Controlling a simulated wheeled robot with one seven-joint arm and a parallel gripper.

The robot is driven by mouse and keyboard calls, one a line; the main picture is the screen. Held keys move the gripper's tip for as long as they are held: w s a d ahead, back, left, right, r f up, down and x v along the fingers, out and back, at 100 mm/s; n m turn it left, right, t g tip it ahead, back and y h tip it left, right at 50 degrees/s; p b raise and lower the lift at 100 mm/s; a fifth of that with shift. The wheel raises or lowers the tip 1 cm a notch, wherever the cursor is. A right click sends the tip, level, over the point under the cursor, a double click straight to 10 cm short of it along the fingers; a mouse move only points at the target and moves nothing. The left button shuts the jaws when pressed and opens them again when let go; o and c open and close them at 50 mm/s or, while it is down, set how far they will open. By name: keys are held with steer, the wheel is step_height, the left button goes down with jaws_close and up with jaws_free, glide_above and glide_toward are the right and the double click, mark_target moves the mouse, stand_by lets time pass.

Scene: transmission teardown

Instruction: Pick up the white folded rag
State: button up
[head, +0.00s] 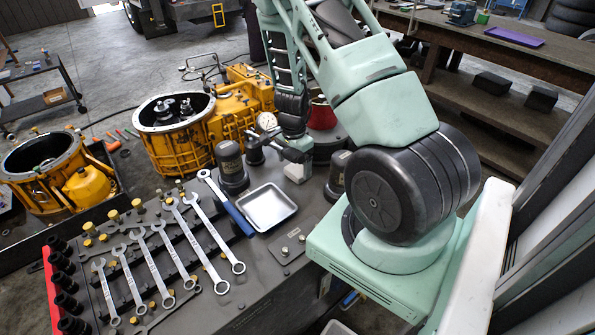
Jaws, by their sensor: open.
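A small white block-like thing (298,173), which looks like the folded rag, lies on the dark bench top just right of and behind the metal tray. My gripper (291,154) hangs from my arm right above it, with its dark fingers close over the rag's upper side. The gripper is open. I cannot tell whether the fingers touch the rag, and part of the rag is hidden behind them.
A shallow metal tray (266,206), a blue-handled wrench (238,218) and several combination wrenches (180,240) lie in front. Dark cylindrical parts (231,168) stand left of the gripper. Yellow transmission housings (178,150) stand behind. A red funnel-like container (321,112) is close behind right.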

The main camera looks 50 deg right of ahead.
mark_target(293, 171)
steer(key=shift+f, duration=1.5)
steer(key=c, duration=1.1)
steer(key=shift+o, duration=0.2)
steer(key=shift+r, duration=0.1)
step_height(293, 171, up, 18)
steer(key=shift+o, duration=0.5)
steer(key=shift+s, duration=0.1)
